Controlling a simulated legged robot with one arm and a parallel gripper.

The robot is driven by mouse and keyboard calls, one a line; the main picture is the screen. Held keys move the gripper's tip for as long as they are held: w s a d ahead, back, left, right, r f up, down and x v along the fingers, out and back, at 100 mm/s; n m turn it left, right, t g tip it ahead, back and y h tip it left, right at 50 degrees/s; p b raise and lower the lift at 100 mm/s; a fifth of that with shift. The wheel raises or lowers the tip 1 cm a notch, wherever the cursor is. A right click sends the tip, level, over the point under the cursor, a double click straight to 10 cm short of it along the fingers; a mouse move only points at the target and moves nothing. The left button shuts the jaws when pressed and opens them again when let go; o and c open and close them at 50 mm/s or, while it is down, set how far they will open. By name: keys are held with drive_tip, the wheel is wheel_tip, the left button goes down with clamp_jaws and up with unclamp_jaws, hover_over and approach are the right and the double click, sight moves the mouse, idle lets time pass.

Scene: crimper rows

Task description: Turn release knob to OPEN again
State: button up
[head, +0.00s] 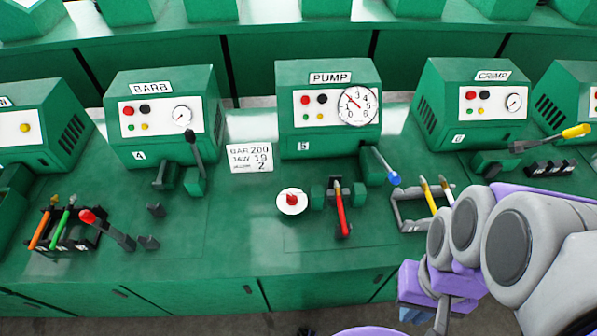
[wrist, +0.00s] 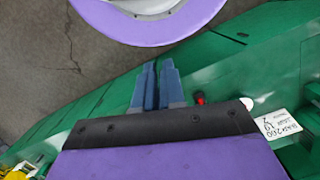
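A red knob (head: 291,199) sits on a round white dial on the bench in front of the PUMP machine (head: 328,120); its markings are too small to read. A white edge, apparently this dial (wrist: 247,103), shows behind the gripper body in the wrist view. My gripper (head: 415,314) hangs at the bench's front edge, right of the knob and well apart from it. In the wrist view its two blue-grey fingers (wrist: 157,84) lie close together with a narrow gap, holding nothing. Whether they are fully shut is unclear.
A red-handled lever (head: 341,212) stands just right of the dial, a blue-tipped lever (head: 392,177) beyond it. A grey rack (head: 408,222) with yellow-handled tools is farther right. A card (head: 250,157) lies behind the dial, to its left. Bench in front of the dial is clear.

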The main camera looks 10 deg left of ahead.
drive_tip(key=o, duration=0.6)
drive_tip(key=w+a+n, duration=0.1)
drive_tip(key=w, duration=0.3)
drive_tip(key=w+a+n, duration=0.1)
drive_tip(key=w, duration=0.3)
drive_tip(key=w+a+n, duration=0.1)
drive_tip(key=w+a, duration=0.1)
drive_tip(key=w, duration=0.1)
drive_tip(key=shift+w+r+n, duration=0.3)
drive_tip(key=shift+w+r, duration=0.05)
drive_tip(key=shift+w, duration=0.05)
drive_tip(key=shift+c, duration=0.2)
drive_tip(key=n+t, duration=0.2)
drive_tip(key=n, duration=0.7)
hover_over(292, 195)
wheel_tip(292, 195, down, 13)
wheel_tip(292, 195, down, 17)
drive_tip(key=b, duration=0.3)
drive_tip(key=shift+c, duration=0.4)
clamp_jaws()
